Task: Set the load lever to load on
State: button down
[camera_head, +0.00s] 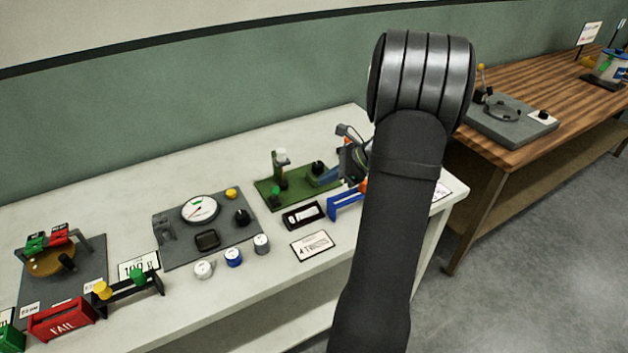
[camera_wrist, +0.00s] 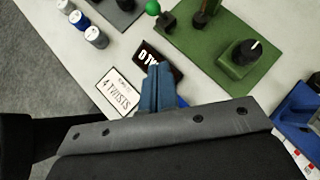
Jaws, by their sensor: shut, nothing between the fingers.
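My gripper (camera_head: 328,174) is over the right side of the green fixture, partly hidden behind my arm in the head view. In the wrist view its blue fingers (camera_wrist: 158,88) are together with nothing between them. The green base (camera_head: 266,198) carries a post, a black knob (camera_head: 318,168) and a small green ball knob (camera_head: 275,190). In the wrist view the green ball (camera_wrist: 153,7) is at the top, beyond the fingertips, and the black knob (camera_wrist: 246,52) is to their right. No part is legibly marked as the load lever, so I cannot tell its setting.
A black counter (camera_head: 304,215) and a "4 TWISTS" card (camera_head: 312,245) lie in front of the green base. A grey gauge station (camera_head: 167,262) and several small spools (camera_head: 233,257) are to the left. A blue holder (camera_head: 345,205) stands close on the right.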

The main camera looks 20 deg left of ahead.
aim_at(275, 195)
jog(key=x, duration=0.9)
jog(key=shift+s, duration=0.1)
jog(key=shift+s+a+r, duration=0.1)
jog(key=shift+a+r, duration=0.05)
jog(key=shift+a, duration=0.45)
jog(key=shift+s+a+r, duration=0.1)
jog(key=shift+a, duration=1.1)
jog(key=shift+r, duration=0.1)
jog(key=shift+w+a+r, duration=0.1)
jog(key=shift+a, duration=0.05)
